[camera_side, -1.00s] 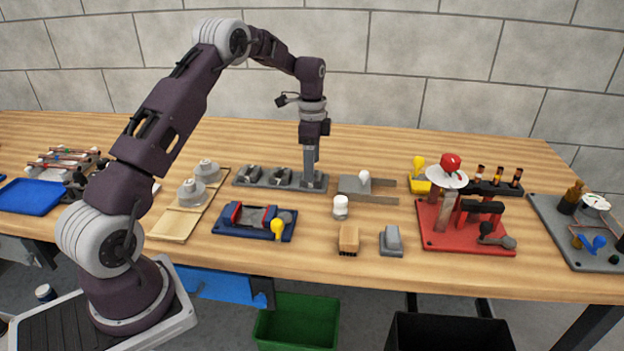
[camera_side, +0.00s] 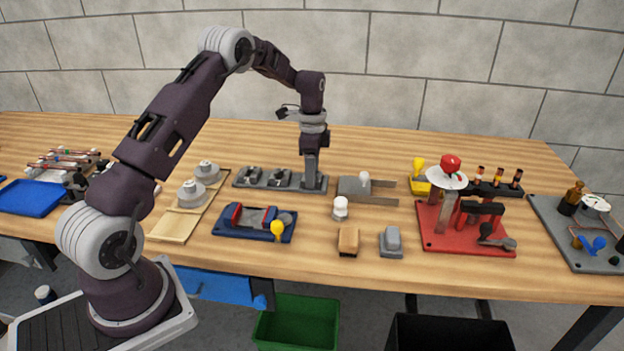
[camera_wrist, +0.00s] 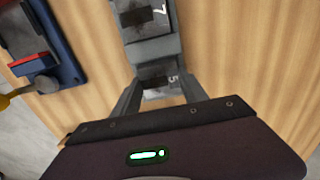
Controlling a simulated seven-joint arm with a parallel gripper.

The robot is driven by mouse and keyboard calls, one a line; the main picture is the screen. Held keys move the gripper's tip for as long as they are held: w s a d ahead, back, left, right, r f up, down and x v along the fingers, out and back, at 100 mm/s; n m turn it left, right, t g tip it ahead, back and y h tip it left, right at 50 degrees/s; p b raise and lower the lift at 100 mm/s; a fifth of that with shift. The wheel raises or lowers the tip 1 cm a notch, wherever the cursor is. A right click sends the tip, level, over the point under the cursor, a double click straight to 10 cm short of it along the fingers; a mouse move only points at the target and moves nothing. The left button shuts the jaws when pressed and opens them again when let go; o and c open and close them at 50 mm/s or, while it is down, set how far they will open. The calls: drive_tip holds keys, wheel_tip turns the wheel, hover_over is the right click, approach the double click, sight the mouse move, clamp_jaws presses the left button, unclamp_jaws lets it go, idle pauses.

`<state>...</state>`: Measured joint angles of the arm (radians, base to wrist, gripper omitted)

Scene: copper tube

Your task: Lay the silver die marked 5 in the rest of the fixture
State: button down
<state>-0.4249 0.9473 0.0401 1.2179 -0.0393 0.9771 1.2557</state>
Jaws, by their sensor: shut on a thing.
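The silver die marked 5 (camera_wrist: 163,93) shows in the wrist view between the fingers of my gripper (camera_wrist: 160,78), which is shut on it. In the side view my gripper (camera_side: 311,182) points straight down at the right end of the grey die rack (camera_side: 266,178), and its fingers hide the die there. The die is at its rack place; I cannot tell whether it is lifted at all. A blue-based fixture with red-ended cheeks (camera_side: 252,221) stands in front of the rack, apart from my gripper; I cannot tell if it has the rest.
A die marked 7 (camera_wrist: 145,18) sits beside the held one in the rack. A grey slotted block with a white knob (camera_side: 356,187) stands close on the right. A white-capped jar (camera_side: 340,208), a tan block (camera_side: 348,241) and a red-based stand (camera_side: 460,235) are farther right.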

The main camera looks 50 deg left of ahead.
drive_tip(key=shift+r, duration=0.1)
wheel_tip(320, 180, up, 10)
hover_over(250, 218)
drive_tip(key=shift+f, duration=0.25)
drive_tip(key=shift+f, duration=0.1)
drive_tip(key=shift+f, duration=2.85)
drive_tip(key=shift+f, duration=1.1)
drive_tip(key=c, duration=0.5)
unclamp_jaws()
